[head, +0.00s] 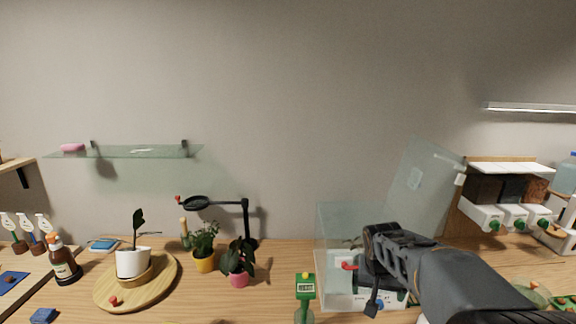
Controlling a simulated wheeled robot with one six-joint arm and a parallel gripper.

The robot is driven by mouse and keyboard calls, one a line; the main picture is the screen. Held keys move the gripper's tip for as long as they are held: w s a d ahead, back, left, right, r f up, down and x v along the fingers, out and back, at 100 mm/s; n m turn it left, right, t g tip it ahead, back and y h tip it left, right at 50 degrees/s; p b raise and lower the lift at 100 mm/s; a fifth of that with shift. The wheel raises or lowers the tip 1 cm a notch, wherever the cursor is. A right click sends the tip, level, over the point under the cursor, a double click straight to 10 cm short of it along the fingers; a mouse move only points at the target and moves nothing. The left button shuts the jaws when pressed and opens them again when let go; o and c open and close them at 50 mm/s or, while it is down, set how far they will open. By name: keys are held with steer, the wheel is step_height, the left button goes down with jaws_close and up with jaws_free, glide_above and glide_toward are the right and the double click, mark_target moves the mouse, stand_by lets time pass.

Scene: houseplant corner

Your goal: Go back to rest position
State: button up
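My gripper (374,302) is at the right of the middle in the head view, at the end of my dark grey arm that reaches in from the lower right. It is over or in front of a clear glass box (333,222) with a white base and a tilted clear lid (408,185). The fingers are dark and small here, and I cannot tell whether they are open or shut, or whether they touch the box. My arm hides much of the box's right side.
Left of the box stand a green device (306,287), a pink pot (239,280), a yellow pot (204,264), a round wooden board (166,285) with a white pot (132,262), and a brown bottle (62,262). White dispensers (483,214) stand at the right. A glass shelf (125,152) is on the wall.

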steer(key=s+a+f+n+t+b, duration=0.1)
steer(key=s+a+f+b, duration=0.1)
steer(key=s, duration=0.5)
steer(key=s+a+f+n+y+b, duration=0.1)
steer(key=s+a+f+n+b, duration=0.1)
steer(key=s+b, duration=0.4)
step_height(320, 180, down, 3)
steer(key=shift+s+a+r+t+y, duration=0.1)
steer(key=shift+s+a+t+y, duration=0.25)
steer(key=shift+s+a, duration=0.7)
steer(key=shift+s+d+n, duration=0.15)
steer(key=shift+d+n, duration=0.05)
steer(key=shift+n, duration=0.1)
steer(key=shift+c, duration=0.5)
